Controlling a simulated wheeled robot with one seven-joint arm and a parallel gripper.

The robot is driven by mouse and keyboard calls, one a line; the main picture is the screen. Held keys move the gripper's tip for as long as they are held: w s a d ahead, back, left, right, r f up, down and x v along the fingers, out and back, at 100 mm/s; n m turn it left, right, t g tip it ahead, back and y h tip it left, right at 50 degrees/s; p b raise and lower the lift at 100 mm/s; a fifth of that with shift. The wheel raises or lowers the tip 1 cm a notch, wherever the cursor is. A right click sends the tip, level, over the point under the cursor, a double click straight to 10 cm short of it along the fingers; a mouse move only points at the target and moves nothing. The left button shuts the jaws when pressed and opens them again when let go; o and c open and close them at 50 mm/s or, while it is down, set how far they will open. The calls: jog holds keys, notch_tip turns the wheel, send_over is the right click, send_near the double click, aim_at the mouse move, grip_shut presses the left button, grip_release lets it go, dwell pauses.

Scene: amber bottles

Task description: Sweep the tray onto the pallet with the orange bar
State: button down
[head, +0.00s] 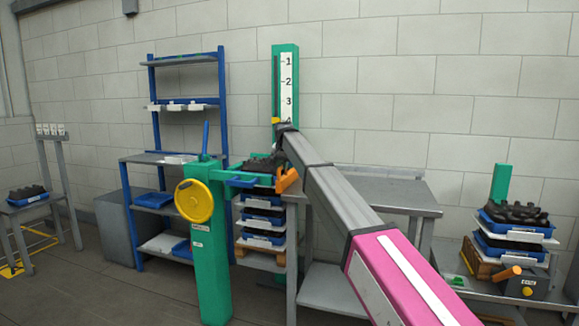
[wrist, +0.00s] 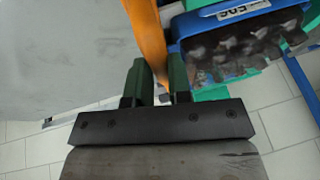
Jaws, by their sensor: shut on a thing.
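My gripper (wrist: 160,82) is shut on the orange bar (wrist: 148,32); its two dark green fingers are on either side of the bar. In the head view the orange bar (head: 287,181) shows beside the green lift post, at the end of my arm. A blue tray (wrist: 232,16) with dark bottles in it lies just right of the bar in the wrist view; I cannot tell whether they touch. Below is a stack of blue trays (head: 262,221) on a wooden pallet (head: 262,258).
A green post with a yellow handwheel (head: 194,201) stands left of the stack. A grey steel table (head: 385,190) is to its right. Another tray stack (head: 512,235) stands far right. A blue shelf rack (head: 154,120) is behind on the left.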

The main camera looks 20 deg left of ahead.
jog(key=shift+a, duration=0.3)
jog(key=c, duration=1.1)
grip_release()
jog(key=shift+a, duration=0.1)
jog(key=shift+o, duration=0.2)
jog(key=shift+s+r, duration=0.1)
jog(key=shift+r, duration=0.15)
jog(key=v, duration=1)
jog(key=shift+r, duration=0.15)
